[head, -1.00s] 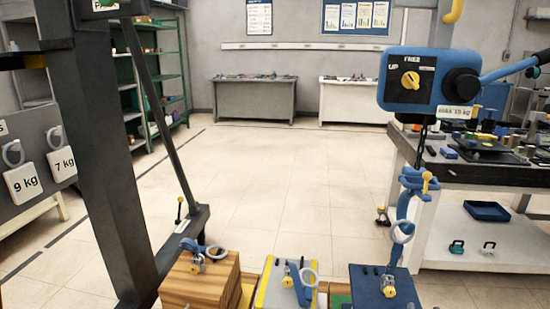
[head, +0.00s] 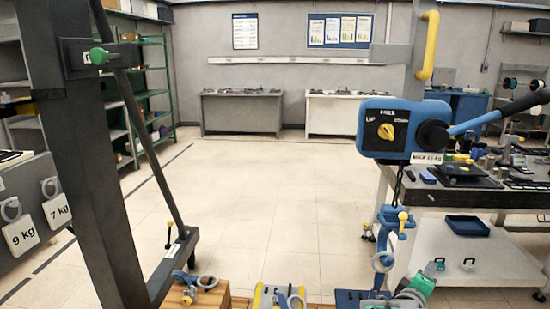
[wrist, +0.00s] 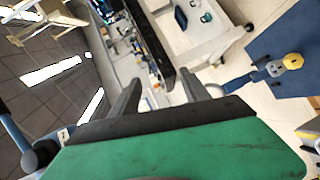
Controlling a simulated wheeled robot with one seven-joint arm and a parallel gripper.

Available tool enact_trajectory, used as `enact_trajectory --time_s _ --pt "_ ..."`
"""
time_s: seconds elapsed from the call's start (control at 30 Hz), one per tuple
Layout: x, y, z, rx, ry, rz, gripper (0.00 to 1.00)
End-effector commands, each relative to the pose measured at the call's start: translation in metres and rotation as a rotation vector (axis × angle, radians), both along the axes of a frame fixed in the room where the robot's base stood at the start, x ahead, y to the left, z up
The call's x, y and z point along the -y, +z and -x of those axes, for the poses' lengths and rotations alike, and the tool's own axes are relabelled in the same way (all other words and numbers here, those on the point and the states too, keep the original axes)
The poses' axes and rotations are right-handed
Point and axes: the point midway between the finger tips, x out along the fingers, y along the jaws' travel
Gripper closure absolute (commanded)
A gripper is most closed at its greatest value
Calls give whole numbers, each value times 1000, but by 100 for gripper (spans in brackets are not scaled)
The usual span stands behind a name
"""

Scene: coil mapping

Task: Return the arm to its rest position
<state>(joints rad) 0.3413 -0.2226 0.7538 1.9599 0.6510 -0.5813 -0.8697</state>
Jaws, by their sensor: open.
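My gripper (wrist: 160,88) shows in the wrist view as two dark fingers, spread apart, with nothing between them, beyond a green body. In the head view a green and grey part, which looks like my arm's end, shows at the bottom edge near the blue hook (head: 385,240); its fingers cannot be made out there. The hook hangs by a chain under the blue hoist box (head: 390,130), which has a yellow knob. In the wrist view a blue piece with a yellow knob (wrist: 292,61) lies to the right of the fingers, apart from them.
A dark steel post (head: 75,170) with a brace stands at left. Wooden and coloured blocks with rings (head: 195,294) line the bottom edge. A cluttered workbench (head: 480,190) stands at right. The middle floor is clear.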

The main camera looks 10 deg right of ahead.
Motion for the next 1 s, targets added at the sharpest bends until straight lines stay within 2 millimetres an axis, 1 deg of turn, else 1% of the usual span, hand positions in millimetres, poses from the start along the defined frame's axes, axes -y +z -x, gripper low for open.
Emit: enact_trajectory --time_s 0.03,0.07,0.1,0.17,0.2,0.27,0.3,0.37,0.4,0.43,0.5,0.6,0.7,1.0 --pt "-29 33 -5 44 -4 -180 46" --pt "-49 37 -6 58 -11 -298 46" --pt "-79 43 -4 64 -21 -449 46" --pt "-129 54 4 50 -36 -667 46" --pt "-163 61 13 25 -51 -793 46" --pt "-210 71 34 -31 -76 -954 46" --pt "-240 78 50 -80 -96 -1043 46" --pt "-277 90 77 -155 -127 -1144 46" --pt "-296 96 95 -203 -147 -1192 46" --pt "-308 100 107 -237 -163 -1220 46" --pt "-327 106 131 -300 -194 -1260 46" --pt "-338 108 150 -349 -219 -1283 46" --pt "-340 106 153 -358 -227 -1286 46" --pt "-339 106 152 -355 -227 -1285 46"
